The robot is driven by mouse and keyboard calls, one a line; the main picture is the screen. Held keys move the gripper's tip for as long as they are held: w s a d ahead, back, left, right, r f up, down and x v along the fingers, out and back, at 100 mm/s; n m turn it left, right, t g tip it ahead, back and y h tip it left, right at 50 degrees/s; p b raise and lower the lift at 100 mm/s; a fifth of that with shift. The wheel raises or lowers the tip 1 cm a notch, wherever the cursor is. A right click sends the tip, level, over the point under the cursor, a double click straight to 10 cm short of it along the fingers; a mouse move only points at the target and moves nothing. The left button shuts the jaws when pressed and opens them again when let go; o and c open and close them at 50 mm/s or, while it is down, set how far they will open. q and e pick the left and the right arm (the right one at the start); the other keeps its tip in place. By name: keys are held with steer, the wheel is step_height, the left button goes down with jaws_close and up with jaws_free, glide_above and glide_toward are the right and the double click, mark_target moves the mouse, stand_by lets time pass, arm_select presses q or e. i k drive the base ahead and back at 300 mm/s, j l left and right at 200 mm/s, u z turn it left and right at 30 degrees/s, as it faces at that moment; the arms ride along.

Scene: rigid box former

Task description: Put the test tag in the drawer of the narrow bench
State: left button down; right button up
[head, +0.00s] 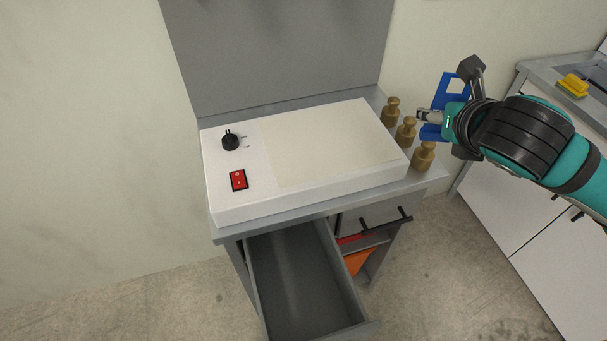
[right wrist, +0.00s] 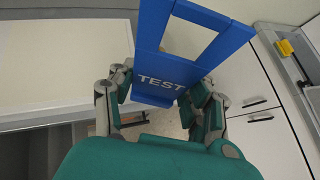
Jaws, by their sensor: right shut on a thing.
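The test tag (right wrist: 168,82) is a blue plate with a rectangular opening and the word TEST on it. My right gripper (right wrist: 160,95) is shut on its lower part. In the head view the tag (head: 437,103) is at the right end of the narrow bench (head: 228,232), beside the brass weights, with my right gripper (head: 430,120) partly in front of it. The bench's left drawer (head: 300,285) is pulled open, and its visible inside is bare and grey. My left gripper is not in view.
A white box (head: 330,150) with a dial (head: 231,142) and a red switch (head: 239,180) covers most of the bench top. Several brass weights (head: 405,133) stand at its right. A closed drawer (head: 375,217) and orange item (head: 358,262) are at right. A yellow object (head: 573,85) lies on another counter.

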mark_target(278, 261)
steer(key=j+z, duration=0.15)
steer(key=z, duration=0.2)
steer(key=j+z, duration=0.15)
steer(key=z, duration=0.25)
steer(key=j+z, duration=0.15)
steer(key=z, duration=0.2)
steer(key=k+j+z, duration=0.15)
steer(key=j, duration=0.3)
steer(key=k+j+z, duration=0.15)
steer(key=j, duration=0.3)
steer(key=k+j+z, duration=0.1)
steer(key=k+j, duration=0.15)
steer(key=j, duration=0.15)
steer(key=k+j+z, duration=0.15)
steer(key=j, duration=0.25)
